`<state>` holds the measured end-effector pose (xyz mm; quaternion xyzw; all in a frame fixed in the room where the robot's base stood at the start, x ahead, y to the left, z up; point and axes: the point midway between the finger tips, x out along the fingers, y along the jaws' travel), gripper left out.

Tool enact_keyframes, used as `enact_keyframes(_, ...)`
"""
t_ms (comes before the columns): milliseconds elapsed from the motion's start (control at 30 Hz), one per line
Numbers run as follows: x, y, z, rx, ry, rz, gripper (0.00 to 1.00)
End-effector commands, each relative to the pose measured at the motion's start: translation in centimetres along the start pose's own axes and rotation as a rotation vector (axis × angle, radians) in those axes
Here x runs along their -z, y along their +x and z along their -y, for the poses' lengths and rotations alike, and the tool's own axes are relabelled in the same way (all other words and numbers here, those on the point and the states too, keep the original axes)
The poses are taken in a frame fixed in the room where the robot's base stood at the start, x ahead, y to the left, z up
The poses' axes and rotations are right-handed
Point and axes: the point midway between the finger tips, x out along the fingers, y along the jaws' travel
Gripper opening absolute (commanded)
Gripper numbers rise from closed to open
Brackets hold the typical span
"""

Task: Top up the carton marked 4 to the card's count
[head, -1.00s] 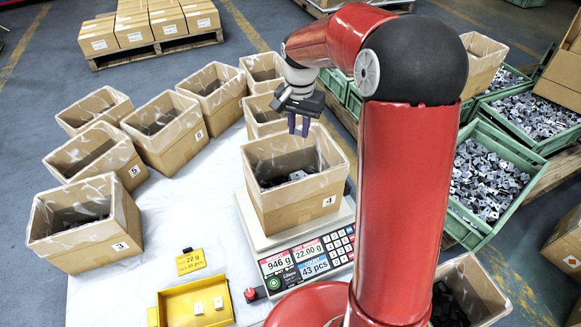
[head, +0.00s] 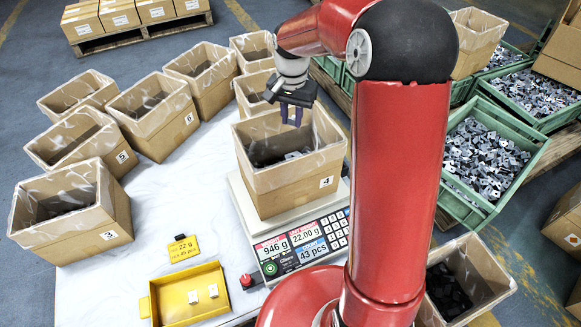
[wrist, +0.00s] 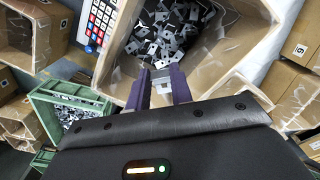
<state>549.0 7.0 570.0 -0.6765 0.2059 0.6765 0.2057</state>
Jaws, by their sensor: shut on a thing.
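The carton marked 4 (head: 290,190) stands upright on the scale (head: 240,200), with grey stamped parts (wrist: 175,30) lying loose in its bottom. The scale display (head: 295,246) reads 946 g, 22.00 g and 43 pcs. The yellow card (head: 184,248) lies on the white table to the left; it shows 22 g and what looks like 45 pcs, in small print. My gripper (head: 292,120) points down above the carton's opening. In the wrist view its purple fingers are shut on a grey stamped part (wrist: 161,84); the part is not clear in the head view.
Cartons marked 3 (head: 75,235), 5 (head: 85,150) and 6 (head: 155,125) stand left, with others behind. A yellow tray (head: 165,300) with two white pieces lies in front. A green crate (head: 470,215) of parts stands right. An open carton (head: 490,305) with dark contents is lower right.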

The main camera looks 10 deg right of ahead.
Motion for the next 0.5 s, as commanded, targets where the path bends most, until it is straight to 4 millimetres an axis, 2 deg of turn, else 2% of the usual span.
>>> enact_keyframes(100,0.00,-0.07,0.01,0.000,0.000,0.000,0.01)
enact_keyframes(133,0.00,-0.07,0.01,0.000,0.000,0.000,0.24)
enact_keyframes(300,-0.01,-0.07,0.01,0.000,0.000,0.000,0.47)
enact_keyframes(500,-0.01,-0.07,0.02,0.000,-0.001,0.000,0.47)
